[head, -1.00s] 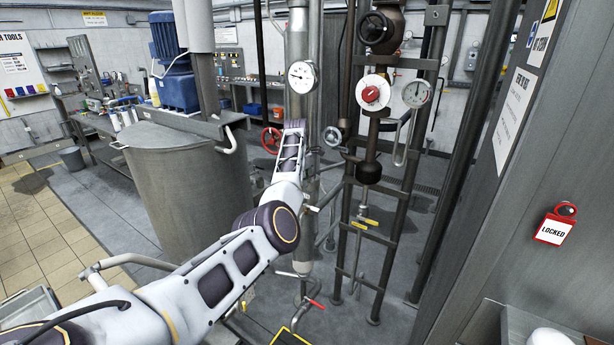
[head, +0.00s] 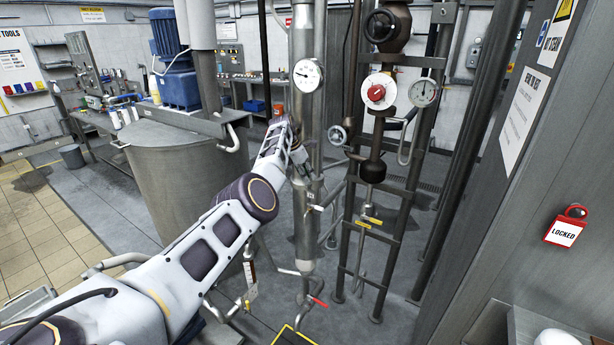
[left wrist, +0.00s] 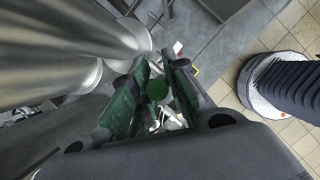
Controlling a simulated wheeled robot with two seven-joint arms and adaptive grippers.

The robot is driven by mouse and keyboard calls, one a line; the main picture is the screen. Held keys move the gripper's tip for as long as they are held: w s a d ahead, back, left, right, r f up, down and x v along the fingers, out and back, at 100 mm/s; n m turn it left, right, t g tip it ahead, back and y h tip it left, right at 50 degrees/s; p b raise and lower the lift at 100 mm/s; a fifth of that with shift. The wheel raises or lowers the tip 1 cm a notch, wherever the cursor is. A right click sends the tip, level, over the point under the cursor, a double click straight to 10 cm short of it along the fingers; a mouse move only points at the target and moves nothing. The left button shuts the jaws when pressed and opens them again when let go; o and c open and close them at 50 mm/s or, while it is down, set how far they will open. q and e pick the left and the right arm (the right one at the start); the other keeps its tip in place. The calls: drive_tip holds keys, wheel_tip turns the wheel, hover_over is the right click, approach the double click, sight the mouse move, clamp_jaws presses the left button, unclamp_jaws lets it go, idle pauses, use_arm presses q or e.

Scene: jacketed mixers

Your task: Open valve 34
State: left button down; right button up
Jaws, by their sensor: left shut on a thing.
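My left gripper (head: 299,158) is beside the vertical steel pipe (head: 305,225), mostly hidden behind my own wrist in the head view. Large shiny pipes (left wrist: 75,45) run close beside the fingers in that view. No number 34 can be read on any valve. My right gripper is in neither view.
A jacketed tank (head: 190,175) stands left of the arm. A red lever (head: 317,301) sits low down. A red LOCKED tag (head: 565,230) hangs on the cabinet at the right.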

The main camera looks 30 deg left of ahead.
use_arm(q)
drive_tip(key=shift+s+f, duration=0.1)
drive_tip(key=shift+f, duration=0.05)
drive_tip(key=c, duration=1.4)
unclamp_jaws()
drive_tip(key=shift+a, duration=0.1)
drive_tip(key=shift+r, duration=0.2)
drive_tip(key=shift+v, duration=5.85)
